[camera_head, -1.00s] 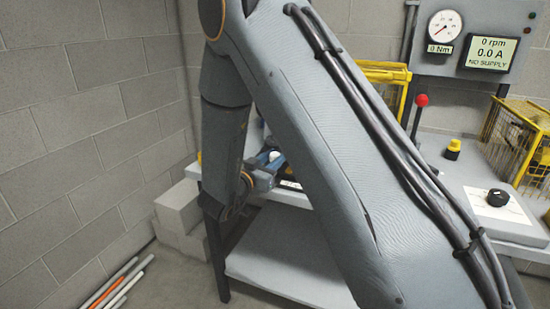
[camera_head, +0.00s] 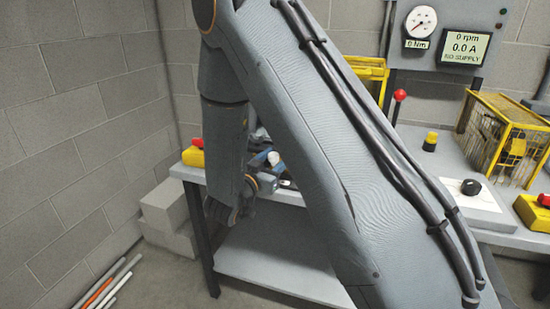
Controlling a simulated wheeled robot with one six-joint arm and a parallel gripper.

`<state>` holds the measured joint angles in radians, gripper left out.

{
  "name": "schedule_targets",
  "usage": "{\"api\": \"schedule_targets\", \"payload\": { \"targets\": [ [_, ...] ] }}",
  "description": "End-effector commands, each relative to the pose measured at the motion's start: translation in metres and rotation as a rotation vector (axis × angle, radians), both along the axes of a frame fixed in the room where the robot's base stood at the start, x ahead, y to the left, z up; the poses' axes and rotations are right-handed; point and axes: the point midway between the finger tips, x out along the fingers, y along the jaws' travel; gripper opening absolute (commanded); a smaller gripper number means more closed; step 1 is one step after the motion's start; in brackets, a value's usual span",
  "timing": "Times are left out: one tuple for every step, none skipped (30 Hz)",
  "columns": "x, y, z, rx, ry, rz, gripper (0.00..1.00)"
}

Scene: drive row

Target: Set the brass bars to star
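I cannot make out the brass bars in this view; my own arm covers much of the bench's left part. My gripper is not visible; my wrist bends in behind my upper arm near the left end of the bench (camera_head: 190,172), and the fingers are hidden there. On the bench's right part stand a black knob on a white plate (camera_head: 484,205), a yellow and black button (camera_head: 430,141) and a red-topped lever (camera_head: 399,95).
Yellow mesh cages (camera_head: 500,135) stand on the bench. A yellow box with a red top (camera_head: 194,153) sits at its left end, another (camera_head: 535,212) at the right. A gauge (camera_head: 420,22) and a "NO SUPPLY" display (camera_head: 465,47) hang behind. Grey blocks (camera_head: 167,212) and rods (camera_head: 105,285) are at left.

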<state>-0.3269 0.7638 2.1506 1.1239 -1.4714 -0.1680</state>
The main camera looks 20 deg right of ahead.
Motion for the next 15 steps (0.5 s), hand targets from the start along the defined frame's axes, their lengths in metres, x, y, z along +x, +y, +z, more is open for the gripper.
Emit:
{"api": "schedule_targets", "payload": {
  "targets": [
    [0.0, 0.001, 0.0, 0.0, 0.0, 0.001, 0.45],
    [0.0, 0.001, 0.0, 0.0, 0.0, 0.002, 0.45],
    [0.0, 0.002, 0.0, 0.0, 0.0, 0.003, 0.45],
    [0.0, 0.002, 0.0, 0.0, 0.0, 0.003, 0.45],
    [-0.001, 0.004, 0.0, 0.0, 0.0, 0.004, 0.45],
    [-0.003, 0.006, 0.0, 0.0, 0.0, 0.004, 0.45],
    [-0.005, 0.008, 0.0, 0.0, 0.0, 0.004, 0.45],
    [-0.008, 0.01, 0.0, 0.0, 0.0, 0.004, 0.45],
    [-0.011, 0.015, 0.0, 0.0, 0.0, 0.005, 0.45],
    [-0.015, 0.018, 0.0, 0.0, 0.0, 0.006, 0.45],
    [-0.019, 0.021, 0.0, 0.0, 0.0, 0.005, 0.45],
    [-0.024, 0.026, -0.001, 0.001, 0.001, 0.005, 0.45],
    [-0.027, 0.03, -0.001, 0.001, 0.001, 0.005, 0.45],
    [-0.031, 0.033, 0.0, 0.001, 0.0, 0.004, 0.45],
    [-0.035, 0.037, 0.0, 0.001, -0.001, 0.004, 0.45]
  ]
}}
